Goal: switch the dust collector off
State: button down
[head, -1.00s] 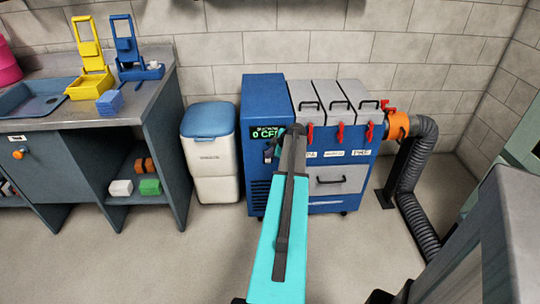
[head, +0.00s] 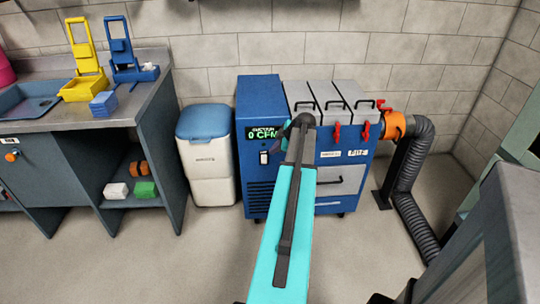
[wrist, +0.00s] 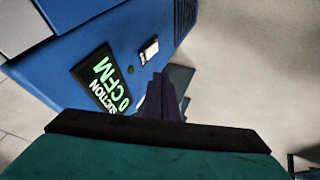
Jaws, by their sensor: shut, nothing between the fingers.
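The dust collector (head: 255,95) is a blue cabinet against the back wall, with grey lidded filter boxes on its right part. Its green display (head: 265,133) reads suction 0 CFM, and shows large in the wrist view (wrist: 103,78). Below the display is a small white rocker switch (head: 264,157), seen at an angle in the wrist view (wrist: 149,52). I cannot tell which side is pressed in. My gripper (wrist: 160,80) is shut and empty, its fingertips just short of the switch in the wrist view. In the head view my arm largely hides it, right of the switch.
A white bin with a blue lid (head: 205,125) stands left of the collector. A workbench (head: 120,105) with yellow and blue stands is further left. An orange coupling (head: 395,125) and black hose (head: 425,160) are at the right. Floor in front is open.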

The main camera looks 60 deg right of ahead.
jog(key=shift+v, duration=0.85)
jog(key=shift+w+d, duration=0.1)
